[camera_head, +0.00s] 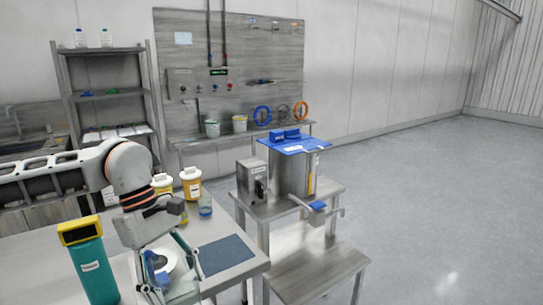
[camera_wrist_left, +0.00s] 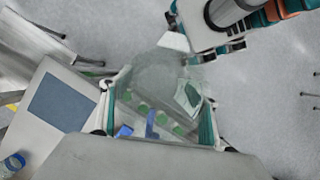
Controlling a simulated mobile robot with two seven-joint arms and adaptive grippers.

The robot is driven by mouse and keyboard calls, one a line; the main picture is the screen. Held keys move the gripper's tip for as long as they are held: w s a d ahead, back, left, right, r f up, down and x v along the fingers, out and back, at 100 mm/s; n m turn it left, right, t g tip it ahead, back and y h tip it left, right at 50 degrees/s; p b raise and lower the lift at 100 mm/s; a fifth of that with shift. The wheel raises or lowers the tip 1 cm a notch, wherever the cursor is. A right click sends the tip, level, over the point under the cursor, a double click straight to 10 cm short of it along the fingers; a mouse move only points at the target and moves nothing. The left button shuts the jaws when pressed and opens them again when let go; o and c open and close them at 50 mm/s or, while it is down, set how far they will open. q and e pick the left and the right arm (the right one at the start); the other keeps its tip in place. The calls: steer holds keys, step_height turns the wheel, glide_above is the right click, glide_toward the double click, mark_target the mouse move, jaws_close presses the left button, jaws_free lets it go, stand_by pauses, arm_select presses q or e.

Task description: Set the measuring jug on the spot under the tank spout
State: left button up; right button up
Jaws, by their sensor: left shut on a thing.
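My left gripper (camera_head: 165,272) is shut on the measuring jug (camera_wrist_left: 158,95), a clear vessel with green marks and a blue part, held between its fingers (camera_wrist_left: 160,118). In the head view the jug is largely hidden by the gripper, at the front table's near edge. The steel tank (camera_head: 296,178) with a blue lid stands right of the gripper on a stand. Its spout (camera_head: 317,207), with a blue part, points to the front right above a lower steel shelf (camera_head: 318,270). No marked spot is clear there. Part of my right arm (camera_wrist_left: 235,12) shows in the left wrist view.
A dark blue mat (camera_head: 226,256) lies on the front table. A teal container with a yellow top (camera_head: 92,265) stands at left. A control box (camera_head: 252,183) adjoins the tank. Floor at right is clear.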

arm_select(q)
steer(key=s+a+f+m+g+y, duration=0.2)
steer(key=a+f+m, duration=0.4)
steer(key=m, duration=0.5)
steer(key=shift+f+m+y, duration=0.3)
steer(key=shift+f+y, duration=0.6)
steer(key=shift+f, duration=0.25)
